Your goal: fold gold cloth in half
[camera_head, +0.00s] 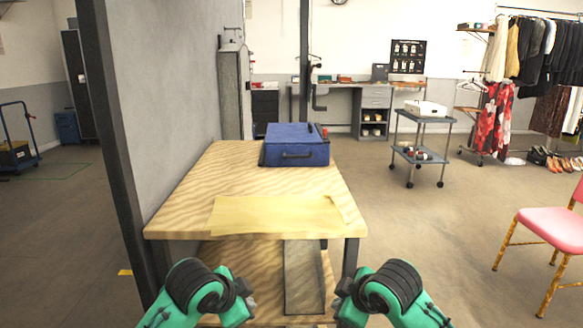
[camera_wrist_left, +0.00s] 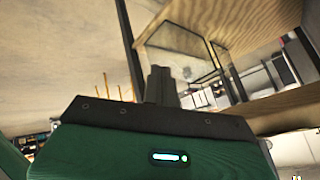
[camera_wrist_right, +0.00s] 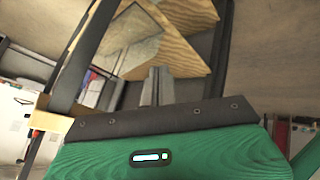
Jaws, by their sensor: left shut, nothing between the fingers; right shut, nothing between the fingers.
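The gold cloth (camera_head: 275,216) lies on the wooden table (camera_head: 210,178) near its front edge, in the head view. It looks like a flat, wide strip with a few slight creases. My left gripper (camera_head: 246,294) is below and in front of the table's front edge, apart from the cloth. Its shut, empty fingers show in the left wrist view (camera_wrist_left: 160,84). My right gripper (camera_head: 340,294) is also low in front of the table, to the right. Its fingers are shut and empty in the right wrist view (camera_wrist_right: 157,86). The cloth does not show in either wrist view.
A blue case (camera_head: 293,150) stands at the back of the table. A grey wall (camera_head: 165,100) with a dark post runs along the table's left side. A lower wooden shelf (camera_head: 240,270) is under the tabletop. A pink chair (camera_head: 550,224) stands at the right, with open floor between.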

